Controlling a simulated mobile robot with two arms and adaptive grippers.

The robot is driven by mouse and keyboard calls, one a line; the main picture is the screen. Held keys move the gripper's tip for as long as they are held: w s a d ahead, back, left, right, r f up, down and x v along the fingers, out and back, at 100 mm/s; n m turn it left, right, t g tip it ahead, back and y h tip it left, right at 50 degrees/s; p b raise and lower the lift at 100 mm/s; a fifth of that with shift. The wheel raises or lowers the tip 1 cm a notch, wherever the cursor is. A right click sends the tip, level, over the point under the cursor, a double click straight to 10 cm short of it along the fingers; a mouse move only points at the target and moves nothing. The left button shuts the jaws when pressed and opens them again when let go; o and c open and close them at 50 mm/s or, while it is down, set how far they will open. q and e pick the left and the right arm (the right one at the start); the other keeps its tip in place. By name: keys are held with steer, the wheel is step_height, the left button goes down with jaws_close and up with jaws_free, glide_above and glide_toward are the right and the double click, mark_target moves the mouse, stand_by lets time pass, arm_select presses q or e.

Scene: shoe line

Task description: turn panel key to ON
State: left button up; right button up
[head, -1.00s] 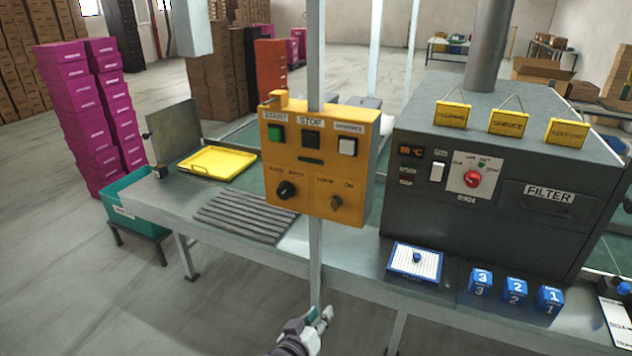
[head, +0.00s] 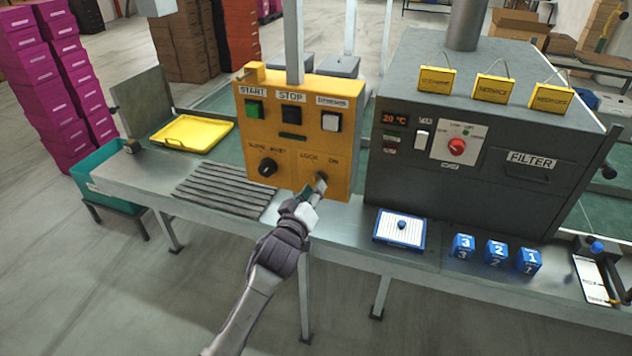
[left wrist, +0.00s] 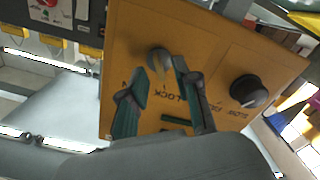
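My left gripper (head: 311,191) is right at the key, coming from below. In the left wrist view its two dark green fingers (left wrist: 160,75) are apart, one on each side of the key. I cannot tell if they touch it. My right gripper is not in view.
A black selector knob (head: 267,167) sits left of the key on the panel, with START and STOP buttons above. A grey oven-like machine (head: 470,150) stands to the right. Blue numbered blocks (head: 495,252) and a blue-edged tray (head: 400,240) lie on the bench.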

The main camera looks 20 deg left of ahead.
arm_select(q)
steer(key=shift+w+d, duration=0.1)
steer(key=shift+w, duration=1.15)
steer(key=shift+c, duration=0.3)
jaws_close()
